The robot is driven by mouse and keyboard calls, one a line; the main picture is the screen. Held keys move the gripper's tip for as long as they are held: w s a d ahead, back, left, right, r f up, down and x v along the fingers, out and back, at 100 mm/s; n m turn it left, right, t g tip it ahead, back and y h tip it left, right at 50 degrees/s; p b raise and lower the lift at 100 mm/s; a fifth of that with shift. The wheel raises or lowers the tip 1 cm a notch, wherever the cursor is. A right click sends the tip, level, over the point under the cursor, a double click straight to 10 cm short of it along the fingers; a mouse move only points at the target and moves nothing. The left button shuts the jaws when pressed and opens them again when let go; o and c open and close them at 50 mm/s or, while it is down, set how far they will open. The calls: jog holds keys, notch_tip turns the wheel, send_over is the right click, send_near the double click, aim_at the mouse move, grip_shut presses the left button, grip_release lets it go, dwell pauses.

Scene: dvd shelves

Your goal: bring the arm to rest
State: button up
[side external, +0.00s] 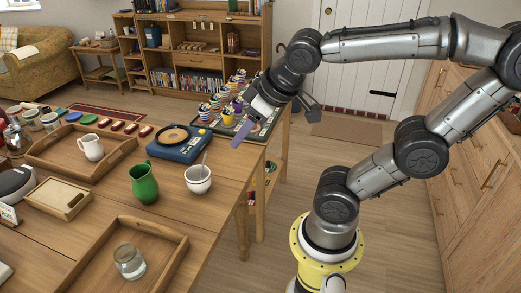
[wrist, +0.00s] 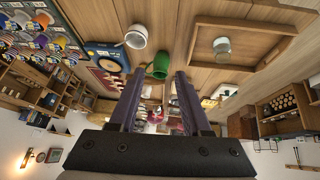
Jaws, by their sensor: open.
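My gripper (side external: 238,141) hangs in the air near the right edge of the wooden table in the side external view. One purple finger shows there, pointing down and left; the other is hard to make out. In the wrist view, the two dark purple fingers of my gripper (wrist: 157,85) stand apart with nothing held between them. My arm is raised and bent, reaching left from its yellow base. No contact with the table or its objects is visible.
A tray of patterned cups (side external: 227,117) lies close to my gripper. A white bowl with a spoon (side external: 198,180), green jug (side external: 144,184), blue device (side external: 179,146) and glass (side external: 129,262) in a tray stand on the table. Open floor (side external: 300,220) lies right of the table.

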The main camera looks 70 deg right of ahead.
jog(key=shift+n+g+y, duration=0.3)
jog(key=shift+g+y, duration=0.1)
jog(key=shift+y, duration=0.3)
jog(key=s+a, duration=0.1)
jog(key=s+a+f, duration=0.1)
jog(key=s, duration=0.1)
jog(key=s+a+f, duration=0.1)
jog(key=shift+s+a, duration=0.1)
jog(key=shift+s, duration=0.25)
